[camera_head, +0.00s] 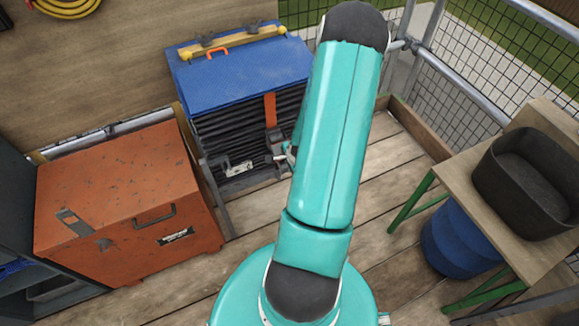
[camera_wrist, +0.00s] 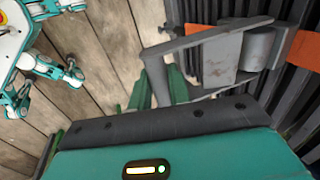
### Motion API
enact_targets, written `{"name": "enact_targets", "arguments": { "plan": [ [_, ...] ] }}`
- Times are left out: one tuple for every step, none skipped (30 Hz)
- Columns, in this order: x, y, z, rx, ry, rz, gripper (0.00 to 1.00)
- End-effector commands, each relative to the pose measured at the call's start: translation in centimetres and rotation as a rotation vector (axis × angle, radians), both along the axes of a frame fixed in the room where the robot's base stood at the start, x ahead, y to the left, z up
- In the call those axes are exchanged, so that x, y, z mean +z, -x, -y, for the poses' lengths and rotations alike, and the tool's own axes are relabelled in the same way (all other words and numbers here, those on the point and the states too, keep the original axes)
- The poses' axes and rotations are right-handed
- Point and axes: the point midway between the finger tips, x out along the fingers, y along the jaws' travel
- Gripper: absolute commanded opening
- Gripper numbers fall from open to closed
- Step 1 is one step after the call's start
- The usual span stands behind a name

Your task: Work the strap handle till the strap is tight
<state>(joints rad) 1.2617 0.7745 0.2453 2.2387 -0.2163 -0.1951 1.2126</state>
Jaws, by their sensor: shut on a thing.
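The orange strap (camera_head: 270,108) runs down the front of a stack of dark sheets under a blue cover. The grey ratchet buckle (camera_head: 274,139) sits on the strap. In the wrist view the buckle (camera_wrist: 225,62) is close, with orange strap (camera_wrist: 304,47) on its far side. Its grey handle (camera_wrist: 200,38) sticks out to the left and bends down at its end. My gripper (camera_wrist: 160,90) has its green fingers shut on that handle end. In the head view my arm hides most of the gripper. Whether the strap is taut cannot be told.
The blue cover (camera_head: 235,72) carries a yellow bar (camera_head: 230,40). An orange-red chest (camera_head: 120,205) stands left of the stack. At right are a wooden bench (camera_head: 545,115) with a dark tub (camera_head: 530,180) and a blue drum (camera_head: 455,240). Mesh fencing (camera_head: 460,80) closes the back right. Plank floor (camera_head: 385,170) lies between.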

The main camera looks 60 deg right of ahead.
Motion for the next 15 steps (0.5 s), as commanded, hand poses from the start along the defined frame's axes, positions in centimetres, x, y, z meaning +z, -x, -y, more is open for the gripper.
{"name": "enact_targets", "arguments": {
  "plan": [
    [0.37,-0.02,0.14,-0.002,0.003,0.003,0.0],
    [0.49,-0.01,0.13,-0.002,0.003,0.003,0.0],
    [0.62,0.0,0.12,-0.003,0.002,0.002,0.0],
    [0.7,0.01,0.1,-0.002,0.003,0.002,0.0],
    [0.77,0.01,0.09,-0.002,0.003,0.002,0.0],
    [0.86,0.01,0.09,-0.001,0.003,0.002,0.0],
    [0.91,0.01,0.08,-0.001,0.003,0.002,0.0],
    [0.96,0.01,0.08,-0.001,0.003,0.002,0.0],
    [1.01,0.0,0.08,0.0,0.003,0.001,0.0],
    [1.03,-0.01,0.09,0.0,0.004,0.002,0.0],
    [1.05,-0.01,0.09,0.0,0.004,0.002,0.0],
    [1.07,-0.03,0.1,0.0,0.004,0.002,0.0],
    [1.07,-0.04,0.1,0.0,0.004,0.002,0.0],
    [1.09,-0.04,0.11,0.0,0.004,0.002,0.0],
    [1.08,-0.05,0.12,0.0,0.004,0.003,0.0]
  ]
}}
